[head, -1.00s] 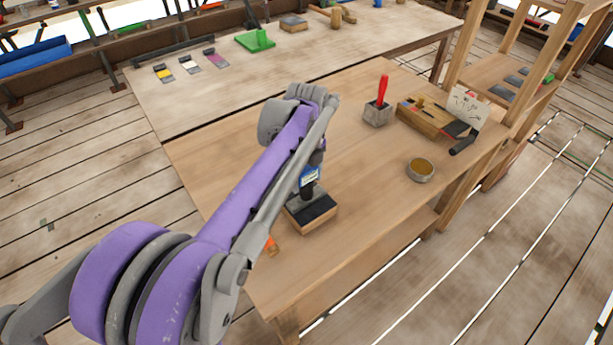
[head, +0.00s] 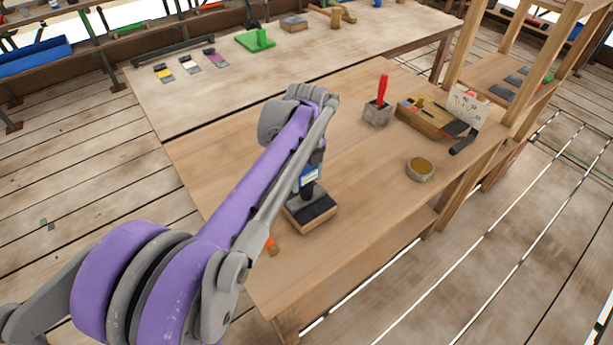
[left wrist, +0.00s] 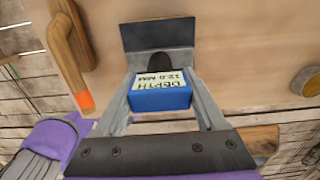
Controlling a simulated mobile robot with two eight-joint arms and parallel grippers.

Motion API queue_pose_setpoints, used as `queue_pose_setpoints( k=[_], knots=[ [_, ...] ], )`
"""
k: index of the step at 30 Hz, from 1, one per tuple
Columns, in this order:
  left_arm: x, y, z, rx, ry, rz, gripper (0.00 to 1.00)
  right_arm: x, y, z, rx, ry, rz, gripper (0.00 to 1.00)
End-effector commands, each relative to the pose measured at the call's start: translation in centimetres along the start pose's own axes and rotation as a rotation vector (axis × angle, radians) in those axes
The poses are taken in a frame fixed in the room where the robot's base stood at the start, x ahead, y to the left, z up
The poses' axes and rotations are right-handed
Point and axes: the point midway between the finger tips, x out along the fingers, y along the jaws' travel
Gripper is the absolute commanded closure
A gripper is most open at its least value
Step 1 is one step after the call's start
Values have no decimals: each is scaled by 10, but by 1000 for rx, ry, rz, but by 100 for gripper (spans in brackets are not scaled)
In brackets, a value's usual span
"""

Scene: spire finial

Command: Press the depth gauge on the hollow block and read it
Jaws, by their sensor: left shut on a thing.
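The depth gauge (head: 308,178) is blue with a pale label and a dark lower part. My left gripper (left wrist: 160,85) is shut on it, a finger on either side. In the left wrist view the gauge's blue body (left wrist: 160,100) carries a white face that appears to read DEPTH 12.0 MM, upside down. The gauge stands upright over a dark-topped block with wooden sides (head: 316,217), and its dark lower end appears to meet the block. The block's dark top also shows in the left wrist view (left wrist: 158,35). Any hollow is hidden. My right gripper is out of view.
An orange-tipped wooden handle (left wrist: 70,50) lies beside the block. A round tin (head: 420,169), a grey holder with a red-handled tool (head: 378,112) and a wooden tray (head: 425,120) are farther right. The tabletop between is clear.

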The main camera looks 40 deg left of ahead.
Motion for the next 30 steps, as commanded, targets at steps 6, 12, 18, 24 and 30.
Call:
queue_pose_setpoints(
  k=[6, 12, 18, 24, 30],
  knots=[
    [1, 0, -1, 0, 2, 1, 94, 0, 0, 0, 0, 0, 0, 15],
    [-10, 0, -1, 0, 2, 0, 94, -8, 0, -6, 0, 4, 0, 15],
    [-28, 0, 0, 0, 1, -1, 94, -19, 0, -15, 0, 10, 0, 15],
    [-44, 0, 0, 0, 1, 0, 94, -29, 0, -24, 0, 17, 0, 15],
    [-51, 0, 0, 0, 1, 0, 94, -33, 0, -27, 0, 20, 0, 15]
  ],
)
